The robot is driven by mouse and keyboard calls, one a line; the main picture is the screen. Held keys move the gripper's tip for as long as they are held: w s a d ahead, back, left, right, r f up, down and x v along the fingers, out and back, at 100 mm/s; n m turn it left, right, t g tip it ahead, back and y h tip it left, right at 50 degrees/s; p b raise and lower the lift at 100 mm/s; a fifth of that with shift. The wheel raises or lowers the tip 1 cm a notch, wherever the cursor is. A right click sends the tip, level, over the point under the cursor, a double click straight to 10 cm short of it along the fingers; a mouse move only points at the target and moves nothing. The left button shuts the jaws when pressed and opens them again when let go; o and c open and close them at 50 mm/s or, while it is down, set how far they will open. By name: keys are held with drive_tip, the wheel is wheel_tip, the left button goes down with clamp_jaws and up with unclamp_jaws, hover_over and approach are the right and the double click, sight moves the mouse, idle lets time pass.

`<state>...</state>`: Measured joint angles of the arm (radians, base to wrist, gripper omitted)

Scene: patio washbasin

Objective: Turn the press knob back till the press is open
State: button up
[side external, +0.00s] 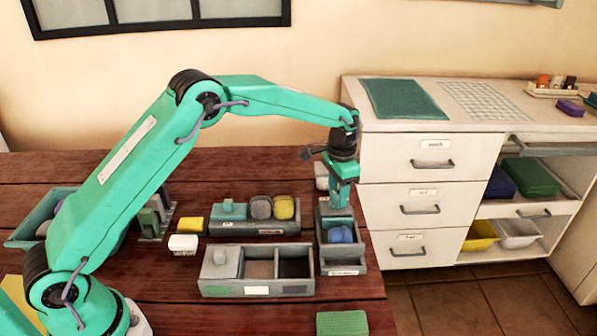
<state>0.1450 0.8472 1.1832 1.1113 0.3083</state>
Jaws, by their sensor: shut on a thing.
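My gripper (340,204) points down over the back part of a narrow grey tray (343,270) at the right of the wooden table. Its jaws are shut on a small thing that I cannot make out. Blue rounded pieces (340,235) lie in the front part of this tray, just in front of the fingers. I cannot clearly make out a press or its knob. A small grey stand with upright grey-green blocks (150,220) stands at the left, partly behind my arm, well apart from my gripper.
A three-part grey tray (225,290) stands at the front middle. Behind it is a tray (272,232) with teal, grey-brown and yellow blocks. A green block (342,323) lies at the front edge. White drawers (425,195) stand at the right.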

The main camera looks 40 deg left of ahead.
sight(337, 194)
drive_tip(key=n, duration=0.4)
idle(0.5)
drive_tip(key=o, duration=1)
drive_tip(key=shift+r, duration=0.15)
wheel_tip(337, 194, up, 7)
drive_tip(key=shift+r, duration=0.3)
drive_tip(key=shift+a, duration=0.1)
